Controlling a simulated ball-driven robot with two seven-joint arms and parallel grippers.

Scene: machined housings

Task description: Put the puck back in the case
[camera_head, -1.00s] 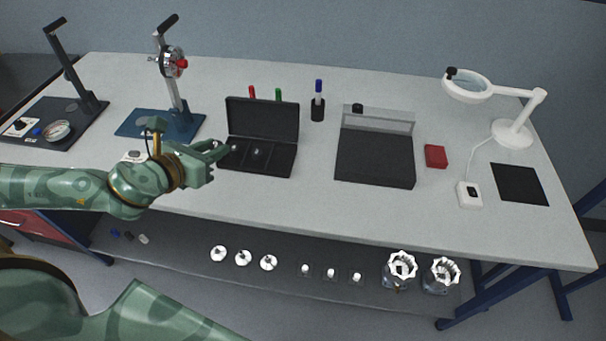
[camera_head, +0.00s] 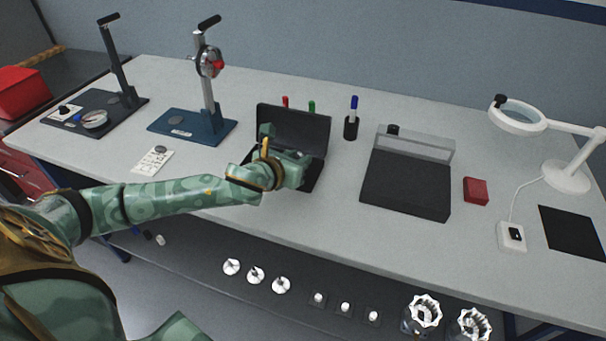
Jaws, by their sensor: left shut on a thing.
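The black case (camera_head: 293,126) stands on the bench with its lid raised at the back. My left gripper (camera_head: 300,162) is over the open tray of the case and hides most of its compartments. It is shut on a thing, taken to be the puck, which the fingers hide. I cannot tell whether it touches the tray floor. My right gripper is out of view.
A white card with a small grey disc (camera_head: 161,149) lies left of the case. A blue-based stand (camera_head: 192,126) is behind it. Pens are behind the case; a black box (camera_head: 406,184), red block (camera_head: 475,191) and magnifier lamp (camera_head: 566,177) are to the right.

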